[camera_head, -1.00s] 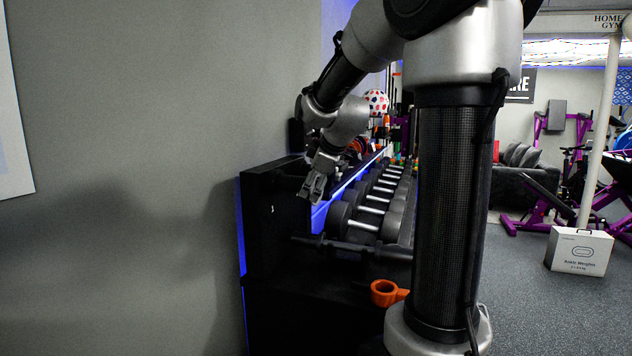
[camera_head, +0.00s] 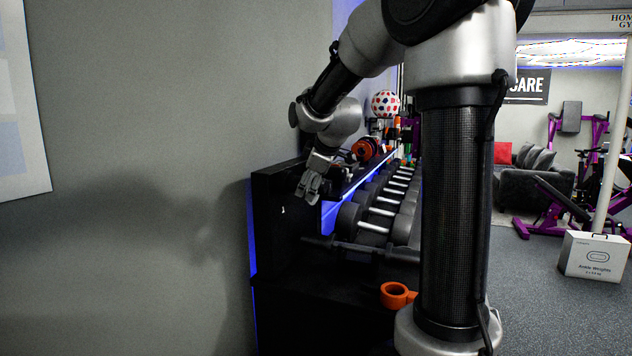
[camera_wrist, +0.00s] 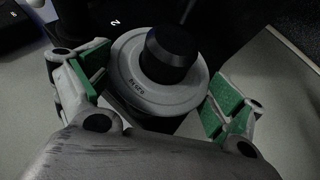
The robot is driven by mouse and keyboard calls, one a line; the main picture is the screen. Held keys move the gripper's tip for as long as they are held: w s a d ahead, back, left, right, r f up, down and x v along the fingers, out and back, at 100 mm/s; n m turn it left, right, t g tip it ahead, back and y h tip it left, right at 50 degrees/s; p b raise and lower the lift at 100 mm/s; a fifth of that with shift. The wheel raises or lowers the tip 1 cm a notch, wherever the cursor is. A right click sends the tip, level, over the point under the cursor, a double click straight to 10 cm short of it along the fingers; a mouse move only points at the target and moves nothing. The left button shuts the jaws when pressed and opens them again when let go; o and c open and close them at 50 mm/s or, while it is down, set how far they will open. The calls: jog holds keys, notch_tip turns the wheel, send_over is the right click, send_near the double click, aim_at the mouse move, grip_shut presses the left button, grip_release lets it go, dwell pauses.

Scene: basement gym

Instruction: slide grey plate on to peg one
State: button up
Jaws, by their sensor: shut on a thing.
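The grey plate (camera_wrist: 127,86), a round disc with small dark lettering, is between the green-padded fingers of my gripper (camera_wrist: 158,92) in the wrist view. The gripper is shut on it. A black cylinder (camera_wrist: 170,55) stands up at the plate's middle; I cannot tell if it is a peg through the hole or part of the plate. In the head view my gripper (camera_head: 309,187) is by the upper end of the black rack (camera_head: 276,230), right of a small white mark (camera_head: 283,210). The plate cannot be made out there.
A white "2" (camera_wrist: 115,22) is on a dark surface beyond the plate. Several dumbbells (camera_head: 374,226) line the rack to the right. An orange ring-shaped thing (camera_head: 395,295) sits low in front. The grey wall (camera_head: 150,200) is close on the left. A white box (camera_head: 594,256) stands on the floor.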

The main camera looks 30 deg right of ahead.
aim_at(290, 177)
jog(key=shift+w+a, duration=1.05)
jog(key=shift+w, duration=0.3)
jog(key=shift+w+a, duration=1.05)
jog(key=shift+w, duration=0.25)
jog(key=o, duration=1.2)
jog(key=shift+c, duration=0.2)
jog(key=v, duration=1.2)
jog(key=shift+w, duration=0.1)
